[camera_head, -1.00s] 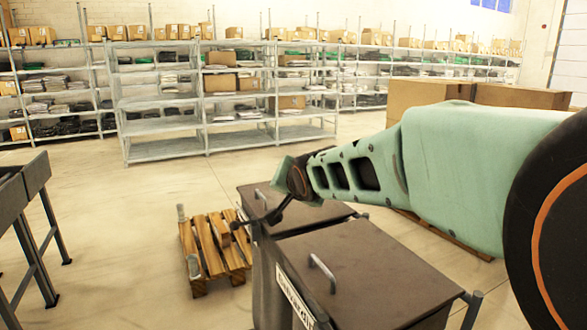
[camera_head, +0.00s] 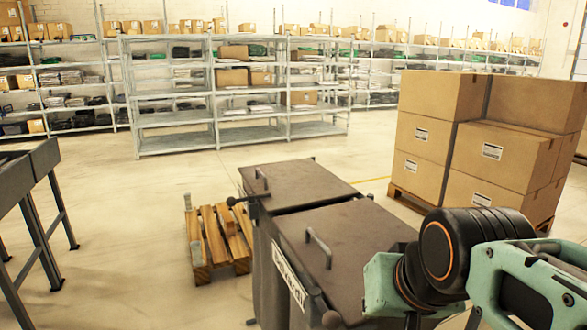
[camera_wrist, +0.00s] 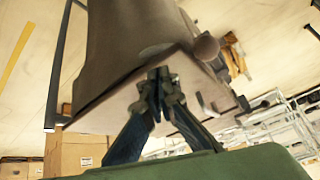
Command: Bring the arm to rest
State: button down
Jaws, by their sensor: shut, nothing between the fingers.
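My gripper (camera_wrist: 158,88) shows in the wrist view with its dark fingers drawn together and nothing between them. The wrist picture is tilted and somewhat blurred. In the head view my green and black arm fills the lower right, in front of the near end of the dark lidded bins (camera_head: 375,240). The gripper itself is not clear in the head view. In the wrist view a bin (camera_wrist: 130,40) appears beyond the fingers. I cannot tell how far the fingers are from it.
Stacked cardboard boxes (camera_head: 425,100) stand on a pallet at right, behind my arm. A wooden pallet (camera_head: 207,240) lies left of the bins. A grey table (camera_head: 30,170) stands at far left. Metal shelves (camera_head: 215,100) line the back. The floor between is open.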

jog(key=s+d+f+g+b, duration=0.1)
jog(key=s+d+f+b, duration=0.1)
jog(key=s+f, duration=0.35)
notch_tip(320, 180, up, 33)
jog(key=p, duration=3.3)
jog(key=shift+a+n+h, duration=0.3)
jog(key=shift+n+h, duration=0.1)
